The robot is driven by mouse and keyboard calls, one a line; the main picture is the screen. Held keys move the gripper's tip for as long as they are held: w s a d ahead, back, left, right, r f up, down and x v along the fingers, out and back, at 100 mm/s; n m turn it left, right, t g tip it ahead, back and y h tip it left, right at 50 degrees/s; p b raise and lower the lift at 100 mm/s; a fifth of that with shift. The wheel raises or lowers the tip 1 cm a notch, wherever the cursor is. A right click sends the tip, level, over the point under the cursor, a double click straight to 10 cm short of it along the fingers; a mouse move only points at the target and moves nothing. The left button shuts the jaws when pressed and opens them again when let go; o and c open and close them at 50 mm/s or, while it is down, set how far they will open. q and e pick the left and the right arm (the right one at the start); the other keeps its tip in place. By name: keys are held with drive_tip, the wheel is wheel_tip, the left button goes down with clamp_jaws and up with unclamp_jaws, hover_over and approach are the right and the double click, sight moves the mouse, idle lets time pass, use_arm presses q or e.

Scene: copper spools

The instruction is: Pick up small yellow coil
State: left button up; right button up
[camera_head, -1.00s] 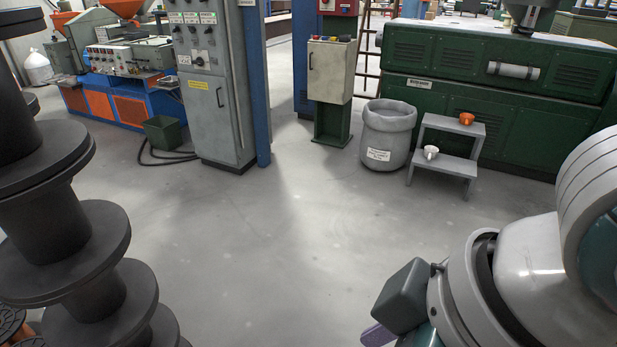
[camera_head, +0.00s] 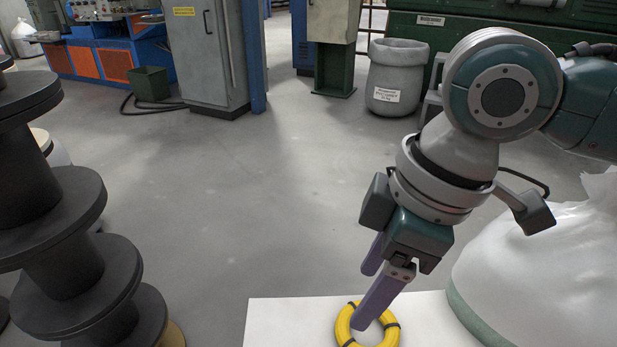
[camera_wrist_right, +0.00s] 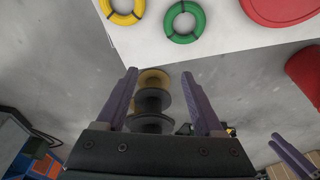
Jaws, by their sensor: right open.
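A small yellow coil (camera_head: 342,326) with dark bands lies flat on the white tabletop (camera_head: 275,315) at the bottom of the head view. My right gripper (camera_head: 366,298) has purple fingers that are apart and empty. In the head view one finger overlaps the coil; contact cannot be told. In the right wrist view the coil (camera_wrist_right: 122,18) is at the top edge, beyond and left of the open right gripper (camera_wrist_right: 159,73). Purple fingers of my left gripper (camera_wrist_right: 295,157) show at the lower right of that view; their opening is unclear.
A green coil (camera_wrist_right: 185,38) and a red round object (camera_wrist_right: 280,14) are on the table beside the yellow coil. A white bag-like bundle (camera_head: 540,265) stands at the right. Dark spools (camera_head: 70,260) stack at the left. Open floor lies beyond the table.

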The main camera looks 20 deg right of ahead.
drive_tip(key=shift+m+h, duration=0.4)
drive_tip(key=w+d+f+b, duration=0.1)
drive_tip(key=f+b, duration=0.5)
drive_tip(key=f, duration=0.1)
drive_tip(key=w+d+f+b, duration=0.1)
drive_tip(key=d+f+b, duration=0.1)
drive_tip(key=f+b, duration=0.5)
drive_tip(key=w+d+f+b, duration=0.1)
drive_tip(key=d+f+b, duration=0.1)
drive_tip(key=f+b, duration=0.5)
drive_tip(key=shift+w+d+f, duration=0.2)
drive_tip(key=shift+d+f, duration=0.05)
drive_tip(key=shift+f, duration=0.5)
wheel_tip(320, 180, down, 4)
drive_tip(key=b, duration=0.5)
drive_tip(key=shift+f, duration=0.2)
drive_tip(key=shift+a+f+b, duration=0.15)
drive_tip(key=shift+f+b, duration=0.2)
drive_tip(key=shift+b, duration=0.15)
drive_tip(key=shift+r, duration=0.1)
drive_tip(key=c, duration=0.4)
clamp_jaws()
